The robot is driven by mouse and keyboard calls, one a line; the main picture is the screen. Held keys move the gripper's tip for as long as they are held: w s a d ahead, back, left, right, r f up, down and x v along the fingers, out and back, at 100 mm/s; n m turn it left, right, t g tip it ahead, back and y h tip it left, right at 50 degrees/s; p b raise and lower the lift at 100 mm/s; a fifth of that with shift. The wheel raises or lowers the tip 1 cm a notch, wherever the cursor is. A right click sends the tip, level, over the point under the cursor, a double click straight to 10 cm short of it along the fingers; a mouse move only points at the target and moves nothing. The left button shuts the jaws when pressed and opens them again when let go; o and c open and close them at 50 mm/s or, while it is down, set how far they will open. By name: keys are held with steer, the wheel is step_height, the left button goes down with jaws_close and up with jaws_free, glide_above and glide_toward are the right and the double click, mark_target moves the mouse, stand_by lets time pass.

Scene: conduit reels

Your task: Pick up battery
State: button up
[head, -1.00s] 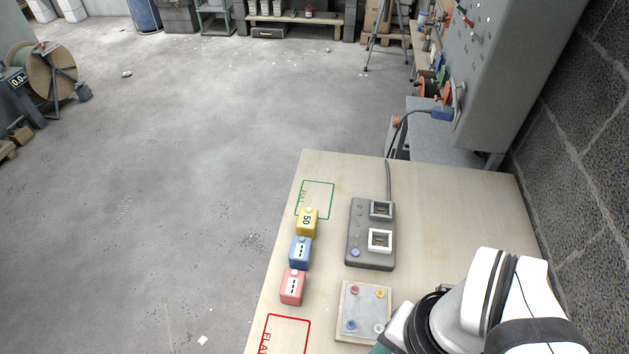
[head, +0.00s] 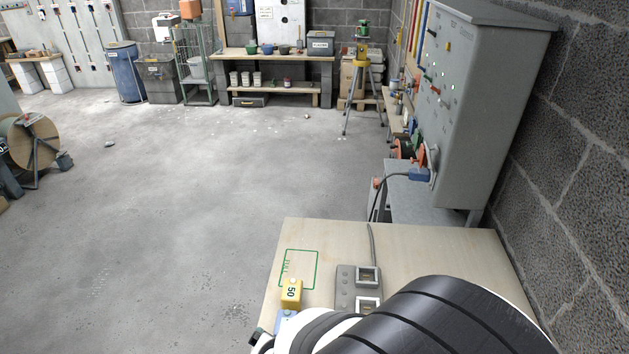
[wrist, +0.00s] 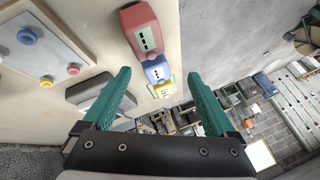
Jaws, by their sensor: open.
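Three block-shaped batteries stand in a row on the wooden table. In the wrist view the red battery (wrist: 141,30) is nearest the camera, then the blue battery (wrist: 154,72), then the yellow battery (wrist: 165,90). In the head view the yellow battery (head: 291,293), marked 50, and part of the blue battery (head: 284,318) show; my arm hides the red one. My gripper (wrist: 158,73) is open and empty, its teal fingers spread wide. In the wrist view the blue and yellow batteries appear between the fingertips, but I cannot tell how far off they are.
A grey two-socket charger (head: 345,287) with a cable stands right of the row; my arm partly covers it. A green-outlined area (head: 299,267) on the table is empty. A pale plate with coloured knobs (wrist: 30,59) lies beside the charger. A grey cabinet (head: 470,110) stands behind.

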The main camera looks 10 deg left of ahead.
steer(key=f, duration=0.1)
steer(key=t, duration=0.1)
steer(key=f+h, duration=0.1)
steer(key=shift+a+f+n+t, duration=0.3)
steer(key=shift+t, duration=0.1)
steer(key=shift+d+f+n+t+h, duration=0.1)
steer(key=shift+f+n+t+h, duration=0.3)
steer(key=shift+t, duration=0.4)
steer(key=shift+s+n+t, duration=0.25)
steer(key=shift+n+t, duration=0.35)
steer(key=shift+t, duration=0.2)
steer(key=shift+s+r+n+t, duration=0.35)
steer(key=shift+n+t, duration=0.35)
steer(key=shift+t, duration=0.2)
steer(key=x, duration=0.7)
steer(key=shift+w, duration=0.3)
jaws_close()
